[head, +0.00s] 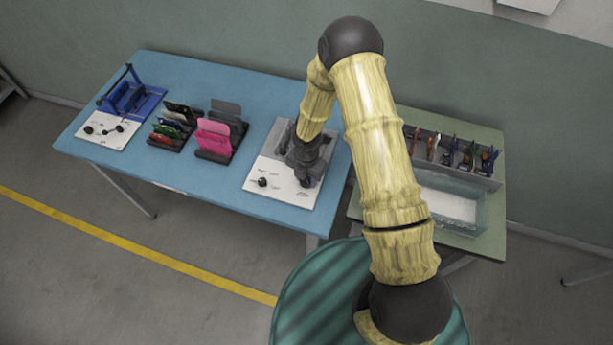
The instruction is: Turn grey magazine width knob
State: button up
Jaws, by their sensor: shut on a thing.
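The grey magazine (279,131) stands at the right end of the blue table, with a white plate (283,192) in front of it. A small dark knob (262,182) shows at the left of this plate, apart from my gripper. My gripper (305,180) points down over the right part of the plate, beside the grey magazine. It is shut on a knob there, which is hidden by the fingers. My arm covers part of the magazine's right side.
A blue magazine (127,97) with its own white knob plate (107,130) is at the table's far left. Racks with pink boards (213,138) and green boards (170,129) stand between. A grey rack (455,170) and a clear bin (450,207) sit on the green table.

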jog(key=m+b, duration=0.1)
jog(key=m, duration=0.2)
jog(key=shift+m, duration=0.3)
jog(key=m+b, duration=0.1)
jog(key=m, duration=0.2)
jog(key=shift+m+b, duration=0.3)
jog(key=m+b, duration=0.1)
jog(key=m, duration=0.2)
jog(key=shift+m, duration=0.4)
jog(key=m+b, duration=0.1)
jog(key=m, duration=0.2)
jog(key=m+b, duration=0.1)
jog(key=m, duration=0.5)
jog(key=shift+m+b, duration=0.35)
jog(key=shift+m, duration=0.05)
jog(key=m, duration=0.6)
jog(key=shift+b, duration=0.3)
